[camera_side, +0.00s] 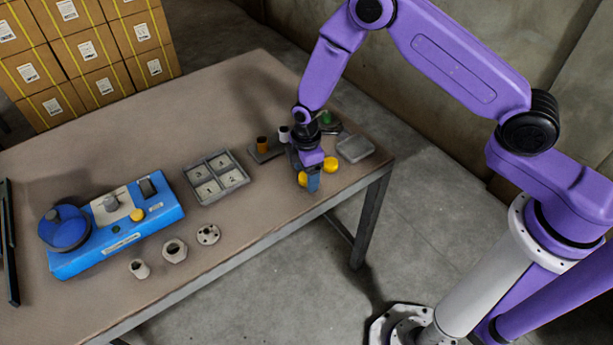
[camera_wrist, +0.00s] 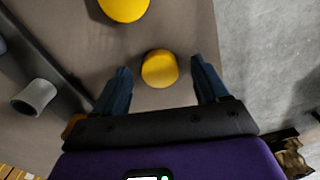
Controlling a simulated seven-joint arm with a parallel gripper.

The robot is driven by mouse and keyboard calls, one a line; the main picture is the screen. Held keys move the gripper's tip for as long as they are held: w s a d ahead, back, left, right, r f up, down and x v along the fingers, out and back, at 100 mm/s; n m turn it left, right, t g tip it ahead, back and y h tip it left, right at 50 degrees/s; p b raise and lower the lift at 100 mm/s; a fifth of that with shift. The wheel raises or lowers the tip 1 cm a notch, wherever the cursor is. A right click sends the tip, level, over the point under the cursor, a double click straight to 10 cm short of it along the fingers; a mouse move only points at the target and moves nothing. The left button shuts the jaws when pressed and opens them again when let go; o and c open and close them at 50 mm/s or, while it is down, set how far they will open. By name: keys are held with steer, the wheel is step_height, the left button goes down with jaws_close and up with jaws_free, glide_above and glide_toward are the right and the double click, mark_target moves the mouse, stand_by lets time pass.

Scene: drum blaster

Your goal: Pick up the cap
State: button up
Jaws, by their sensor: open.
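Two yellow round caps are on the table near its right end. In the side view one cap (camera_side: 303,179) is partly hidden by my gripper (camera_side: 308,180), and the other cap (camera_side: 331,164) lies just to the right. In the wrist view one round cap (camera_wrist: 159,69) sits between the tips of my open gripper (camera_wrist: 161,70), with visible gaps on both sides. The second cap (camera_wrist: 124,7) is cut off by the top edge. My gripper points down and is empty. I cannot tell whether its fingertips are level with the cap.
A grey lidded box (camera_side: 355,148) is close on the right. A rack (camera_side: 265,155) with orange and white cylinders stands behind. A compartment tray (camera_side: 216,177), several metal parts and a blue machine (camera_side: 117,226) lie to the left. The table edge is near my gripper.

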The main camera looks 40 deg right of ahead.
steer(key=c, duration=1.1)
steer(key=shift+c, duration=0.2)
steer(key=shift+r, duration=0.15)
